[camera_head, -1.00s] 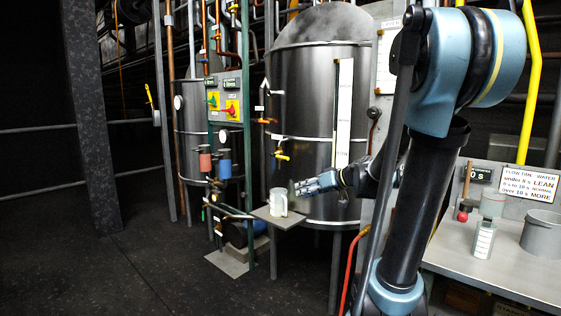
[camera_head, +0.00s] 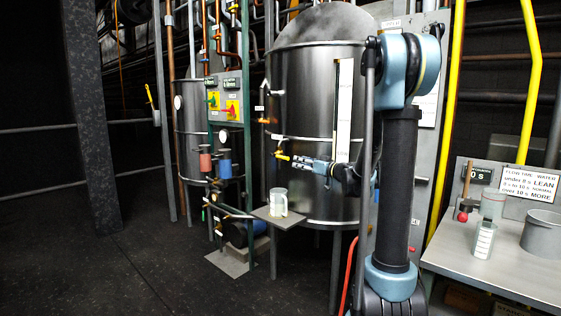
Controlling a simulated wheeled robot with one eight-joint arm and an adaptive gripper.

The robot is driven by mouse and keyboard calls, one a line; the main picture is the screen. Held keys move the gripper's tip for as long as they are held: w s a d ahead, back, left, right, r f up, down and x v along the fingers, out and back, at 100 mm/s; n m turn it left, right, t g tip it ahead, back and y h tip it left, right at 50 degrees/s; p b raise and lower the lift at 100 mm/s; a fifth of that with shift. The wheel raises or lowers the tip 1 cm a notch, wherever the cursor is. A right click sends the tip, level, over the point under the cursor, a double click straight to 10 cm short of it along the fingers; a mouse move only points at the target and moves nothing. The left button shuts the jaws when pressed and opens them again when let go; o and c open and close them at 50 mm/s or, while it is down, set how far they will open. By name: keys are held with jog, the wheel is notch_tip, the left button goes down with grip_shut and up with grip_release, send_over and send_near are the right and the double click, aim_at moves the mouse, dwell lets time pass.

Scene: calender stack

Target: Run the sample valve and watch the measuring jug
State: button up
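The sample valve (camera_head: 282,156) has a yellow handle and sticks out low on the front of the large steel tank (camera_head: 305,95). The measuring jug (camera_head: 278,203), pale and with a handle, stands upright on a small grey shelf (camera_head: 268,219) below the valve. My gripper (camera_head: 295,161) is level with the valve handle, its fingertips just right of it, pointing left. I cannot tell whether they touch it. The gap between the fingers is too small to make out. Any liquid in the jug is not clear.
A bench (camera_head: 490,262) at the right holds a grey pot (camera_head: 543,232), a marked bottle (camera_head: 484,240) and a mallet (camera_head: 465,205). A sign (camera_head: 528,183) and a seconds display (camera_head: 478,174) stand behind. The dark floor at the left is open.

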aim_at(281, 157)
jog(key=x, duration=1.3)
jog(key=shift+w+a, duration=0.25)
jog(key=shift+a, duration=0.05)
jog(key=shift+c, duration=0.6)
grip_shut()
